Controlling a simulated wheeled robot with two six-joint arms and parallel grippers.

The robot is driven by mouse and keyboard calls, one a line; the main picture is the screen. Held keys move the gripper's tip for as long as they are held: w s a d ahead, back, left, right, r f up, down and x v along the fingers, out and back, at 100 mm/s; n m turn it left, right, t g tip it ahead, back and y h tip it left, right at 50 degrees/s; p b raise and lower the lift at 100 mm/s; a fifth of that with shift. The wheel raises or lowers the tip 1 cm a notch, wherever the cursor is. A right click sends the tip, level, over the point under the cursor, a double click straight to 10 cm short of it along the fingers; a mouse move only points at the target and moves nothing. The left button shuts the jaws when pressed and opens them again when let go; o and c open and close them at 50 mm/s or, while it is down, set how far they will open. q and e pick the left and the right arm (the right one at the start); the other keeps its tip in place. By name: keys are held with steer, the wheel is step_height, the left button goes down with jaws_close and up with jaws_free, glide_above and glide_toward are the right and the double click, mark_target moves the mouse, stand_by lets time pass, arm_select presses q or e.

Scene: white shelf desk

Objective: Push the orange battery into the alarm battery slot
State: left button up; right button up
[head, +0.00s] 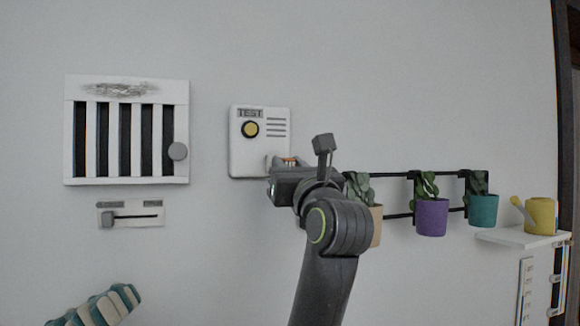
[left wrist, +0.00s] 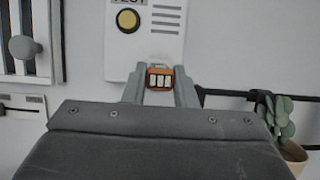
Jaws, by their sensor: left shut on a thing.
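The alarm (head: 274,148) is a white wall box with a yellow button, the word TEST and a grille of lines. In the left wrist view the alarm's lower part (left wrist: 168,38) is ahead of my fingers. My left gripper (head: 285,162) is shut on the orange battery (left wrist: 150,80), at the alarm's lower edge. The battery sits between the two grey fingers in the left wrist view, its pale cells facing the camera. In the head view only a little orange (head: 290,161) shows. The slot is mostly hidden, and I cannot tell whether the battery touches it. My right gripper is out of view.
A barred vent (head: 125,180) with a round knob (head: 178,151) and a slider panel (head: 152,208) are on the wall to the left. Potted plants (head: 431,217) hang on a black rail to the right, close to my left arm. A yellow watering can (head: 541,216) stands on a shelf (head: 510,237).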

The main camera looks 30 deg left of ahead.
arm_select(q)
steer(key=shift+r, duration=0.1)
steer(key=shift+p, duration=0.4)
stand_by(0.7)
stand_by(0.5)
stand_by(0.3)
steer(key=shift+w+a+p, duration=0.9)
steer(key=shift+a+p, duration=0.05)
steer(key=shift+a, duration=0.1)
steer(key=o, duration=1)
steer(key=shift+o, duration=0.2)
